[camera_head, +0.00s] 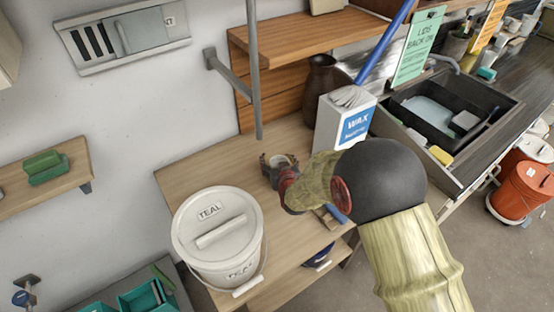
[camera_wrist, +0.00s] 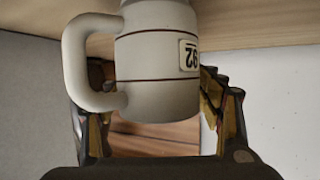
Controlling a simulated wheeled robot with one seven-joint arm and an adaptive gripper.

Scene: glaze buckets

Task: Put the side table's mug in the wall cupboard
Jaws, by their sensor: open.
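The mug (camera_wrist: 150,65) is pale with thin dark bands, a handle and a label that reads "92" upside down in the wrist view. My gripper (camera_head: 276,162) is open around the mug. In the wrist view its fingers (camera_wrist: 158,100) show on either side of the mug, with a gap on the right; the handle is by the left finger. I cannot make out the wall cupboard for sure; a pale box edge (camera_head: 7,50) shows at the far left.
A white TEAL bucket (camera_head: 215,250) stands at the table's front left. A WAX box (camera_head: 340,130), a dark vase (camera_head: 320,80) and a wooden shelf unit (camera_head: 290,32) are behind. A grey upright pole (camera_head: 253,70) rises behind the mug. A sink (camera_head: 450,110) lies to the right.

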